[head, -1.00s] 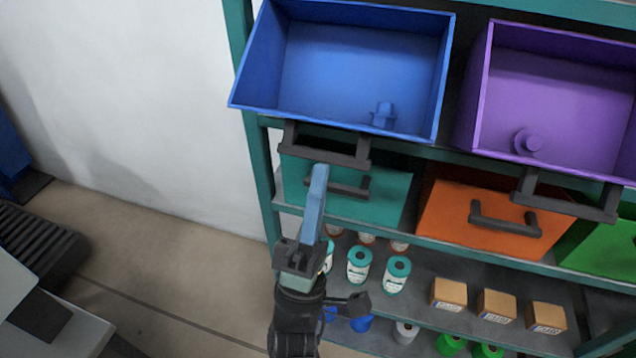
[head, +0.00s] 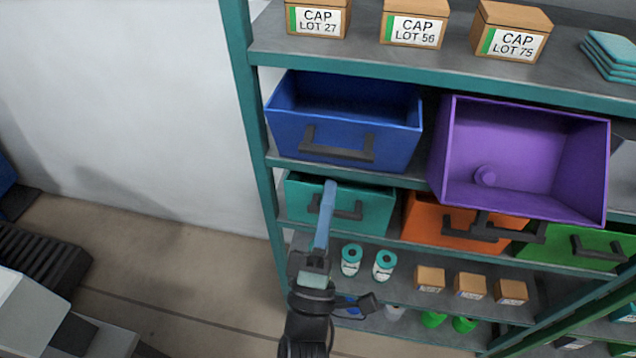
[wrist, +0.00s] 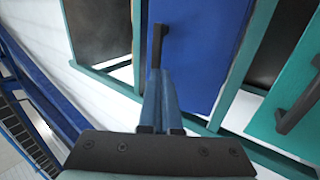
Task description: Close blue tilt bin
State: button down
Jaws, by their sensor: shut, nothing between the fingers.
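The blue tilt bin (head: 302,130) is on the upper bin row at the left in the head view. It leans out far less than the purple bin beside it; its front faces me and part of its inside shows over the rim. Its dark handle (head: 337,145) is on the front. My gripper (head: 329,187) is shut and empty, below the blue bin and in front of the teal bin in the picture. In the wrist view the fingers (wrist: 160,78) point at the blue front (wrist: 200,55), close to the handle (wrist: 157,45). I cannot tell whether they touch.
The purple bin (head: 525,150) is tilted wide open to the right. Teal (head: 375,212), orange (head: 425,215) and green (head: 570,250) bins sit in the row below. Labelled boxes (head: 415,28) stand on the shelf above. A teal rack post (head: 250,120) is at the left.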

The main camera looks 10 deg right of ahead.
aim_at(342, 122)
jog(key=r+p, duration=0.1)
jog(key=p, duration=0.1)
jog(key=r+g+p, duration=0.1)
jog(key=p, duration=0.1)
jog(key=w+r+g+p, duration=0.1)
jog(key=p, duration=0.1)
jog(key=shift+d+y, duration=0.25)
jog(key=shift+y, duration=0.05)
jog(key=shift+w+d+r+p, duration=0.1)
jog(key=shift+w+r+p, duration=0.3)
jog(key=shift+p, duration=0.6)
jog(key=shift+r+p+x, duration=0.2)
jog(key=shift+p+x, duration=0.7)
jog(key=shift+x, duration=0.1)
jog(key=shift+r+p+x, duration=0.2)
jog(key=shift+p+x, duration=0.65)
jog(key=shift+x, duration=0.15)
jog(key=shift+s, duration=0.15)
jog(key=shift+r, duration=0.4)
